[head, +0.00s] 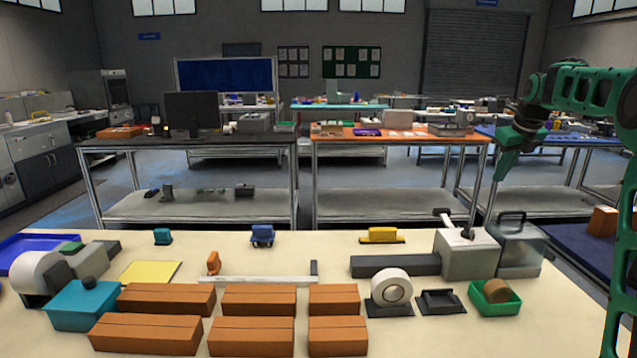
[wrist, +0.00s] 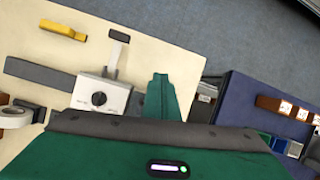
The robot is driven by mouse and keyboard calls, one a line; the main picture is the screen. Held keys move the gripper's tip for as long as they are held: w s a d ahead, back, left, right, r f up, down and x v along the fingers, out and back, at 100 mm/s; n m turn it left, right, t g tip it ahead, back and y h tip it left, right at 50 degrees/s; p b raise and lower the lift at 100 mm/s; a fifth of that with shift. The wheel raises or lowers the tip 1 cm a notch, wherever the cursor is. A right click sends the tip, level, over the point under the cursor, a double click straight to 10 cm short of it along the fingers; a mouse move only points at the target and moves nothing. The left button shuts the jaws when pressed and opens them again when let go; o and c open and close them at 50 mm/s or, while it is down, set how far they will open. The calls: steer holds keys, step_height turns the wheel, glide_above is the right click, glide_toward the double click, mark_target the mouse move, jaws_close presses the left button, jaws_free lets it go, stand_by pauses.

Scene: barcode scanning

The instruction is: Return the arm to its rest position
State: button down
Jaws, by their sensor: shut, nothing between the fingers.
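My green arm (head: 580,88) reaches in from the right edge of the head view. My gripper (head: 498,176) hangs from it, pointing down, in the air near the right far side of the cream table. It is shut and holds nothing. In the wrist view my gripper's fingers (wrist: 160,85) show as a green shape pressed together, above the table's right edge. Nothing touches the gripper.
The cream table (head: 215,256) carries brown boxes (head: 258,301), a grey scale-like machine (head: 468,255), a tape roll (head: 393,287), a green tray (head: 495,299) and a clear container (head: 520,250). A blue surface (head: 576,250) lies to the right.

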steer(key=s+a+f+n+g, duration=0.1)
steer(key=s+a+f+n, duration=0.4)
steer(key=s+n, duration=0.4)
steer(key=s+a+f+n+g, duration=0.2)
steer(key=s+a+f+n, duration=0.3)
steer(key=s, duration=1.9)
steer(key=s+a+f+n+g, duration=0.1)
steer(key=s+a+f+n, duration=0.3)
steer(key=s+n, duration=0.9)
steer(key=s+f, duration=0.2)
steer(key=s, duration=0.2)
steer(key=shift+s+a+n+g+y, duration=0.15)
steer(key=shift+a+n+g+y, duration=0.15)
steer(key=shift+a, duration=0.1)
